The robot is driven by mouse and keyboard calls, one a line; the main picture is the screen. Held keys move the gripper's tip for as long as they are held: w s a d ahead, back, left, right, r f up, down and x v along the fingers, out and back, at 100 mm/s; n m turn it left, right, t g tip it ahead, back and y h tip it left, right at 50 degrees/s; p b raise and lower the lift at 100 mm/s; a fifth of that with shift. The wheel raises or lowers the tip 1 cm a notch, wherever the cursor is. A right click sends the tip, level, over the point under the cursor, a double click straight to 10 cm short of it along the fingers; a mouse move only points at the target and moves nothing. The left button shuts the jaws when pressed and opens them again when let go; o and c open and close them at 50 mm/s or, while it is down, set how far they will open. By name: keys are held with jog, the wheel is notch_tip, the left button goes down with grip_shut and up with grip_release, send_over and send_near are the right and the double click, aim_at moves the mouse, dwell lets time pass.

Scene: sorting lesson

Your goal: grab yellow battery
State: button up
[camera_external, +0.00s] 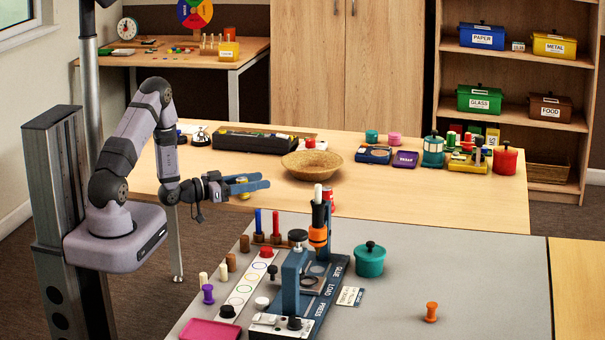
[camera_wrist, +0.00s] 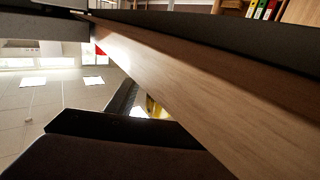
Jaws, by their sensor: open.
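My gripper (camera_external: 264,181) is open, with its blue-grey fingers reaching right over the near edge of the wooden table. A small yellow object (camera_external: 243,195), possibly the yellow battery, shows just under the fingers and is partly hidden by them. I cannot tell whether it lies between the fingers or below them. In the wrist view a small yellow patch (camera_wrist: 152,107) shows past a dark finger, mostly covered. Its shape cannot be made out, and the wrist view is strongly tilted.
A wicker bowl (camera_external: 311,166) stands right of my gripper on the wooden table (camera_external: 420,198). A grey table in front carries a blue press station (camera_external: 291,285), pegs and a teal pot (camera_external: 369,262).

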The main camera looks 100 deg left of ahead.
grip_shut()
jog(key=shift+r, duration=0.15)
notch_tip(320, 180, up, 10)
jog(key=p, duration=0.1)
dwell(0.8)
